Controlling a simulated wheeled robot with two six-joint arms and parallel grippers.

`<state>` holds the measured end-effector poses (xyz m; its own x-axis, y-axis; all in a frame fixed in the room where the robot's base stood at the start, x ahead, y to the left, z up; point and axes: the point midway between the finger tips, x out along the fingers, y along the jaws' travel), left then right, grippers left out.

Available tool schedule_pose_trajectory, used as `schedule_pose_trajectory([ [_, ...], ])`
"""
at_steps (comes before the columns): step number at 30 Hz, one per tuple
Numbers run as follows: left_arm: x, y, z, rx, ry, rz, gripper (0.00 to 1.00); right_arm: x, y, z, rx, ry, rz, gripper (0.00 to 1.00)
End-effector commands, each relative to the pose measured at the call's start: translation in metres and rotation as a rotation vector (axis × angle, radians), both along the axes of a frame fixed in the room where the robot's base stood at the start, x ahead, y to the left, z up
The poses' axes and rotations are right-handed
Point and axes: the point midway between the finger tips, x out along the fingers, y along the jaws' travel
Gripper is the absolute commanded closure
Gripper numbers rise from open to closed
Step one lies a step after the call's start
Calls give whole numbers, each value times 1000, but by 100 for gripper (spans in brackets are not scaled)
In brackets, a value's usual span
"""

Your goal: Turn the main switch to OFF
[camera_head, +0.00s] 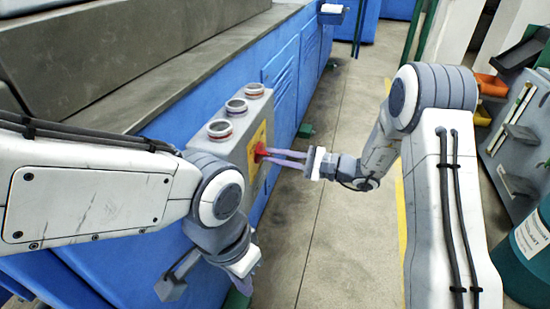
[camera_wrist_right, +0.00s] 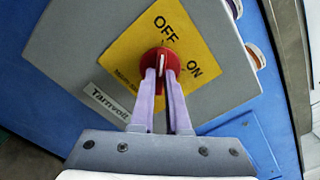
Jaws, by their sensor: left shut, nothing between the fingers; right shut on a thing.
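The red main switch knob (camera_wrist_right: 160,60) sits on a yellow plate (camera_wrist_right: 125,50) marked OFF and ON, on a grey control box (camera_wrist_right: 70,35). My right gripper (camera_wrist_right: 160,76) is shut on the knob, its lilac fingers on either side. The knob's pale mark stands nearly upright in the right wrist view, its upper end towards the word OFF. In the head view the red knob (camera_head: 260,152) shows at the tips of my right gripper (camera_head: 268,155). My left gripper (camera_head: 247,283) is shut and empty, low beside the blue machine, partly hidden by its wrist.
The blue machine (camera_head: 285,75) runs along the left. Concrete floor (camera_head: 335,225) lies clear between the arms. At the right are a grey rack (camera_head: 520,130), orange bins (camera_head: 490,85) and a teal drum (camera_head: 525,260).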

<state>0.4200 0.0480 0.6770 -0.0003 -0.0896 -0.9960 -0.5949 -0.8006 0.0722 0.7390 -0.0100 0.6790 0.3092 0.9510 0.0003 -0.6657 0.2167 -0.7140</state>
Motion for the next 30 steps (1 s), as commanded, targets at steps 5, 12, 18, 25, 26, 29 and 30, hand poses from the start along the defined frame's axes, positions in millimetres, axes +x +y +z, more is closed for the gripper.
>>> schedule_pose_trajectory([
  [5, 0, 0, -1, 0, 0, 0, 100, -1, -1, -2, -5, -4, -1, 100],
  [12, 0, 0, 0, 0, 0, 0, 100, -1, -2, -2, -5, -3, -1, 100],
  [18, 0, 0, 0, 0, 0, 0, 100, 0, 0, -1, -4, -4, 1, 56],
  [25, 0, 0, 0, 0, 0, 0, 100, -1, -2, 0, -3, -4, 0, 56],
  [26, 0, 0, 1, 0, 0, 0, 100, -1, -3, 0, -3, -4, 0, 56],
  [29, 0, 0, 4, 0, 0, 0, 100, -4, -15, 1, -3, -3, -4, 56],
  [30, 0, 0, 6, 0, 0, 0, 100, -6, -21, 1, -3, -3, -3, 56],
])
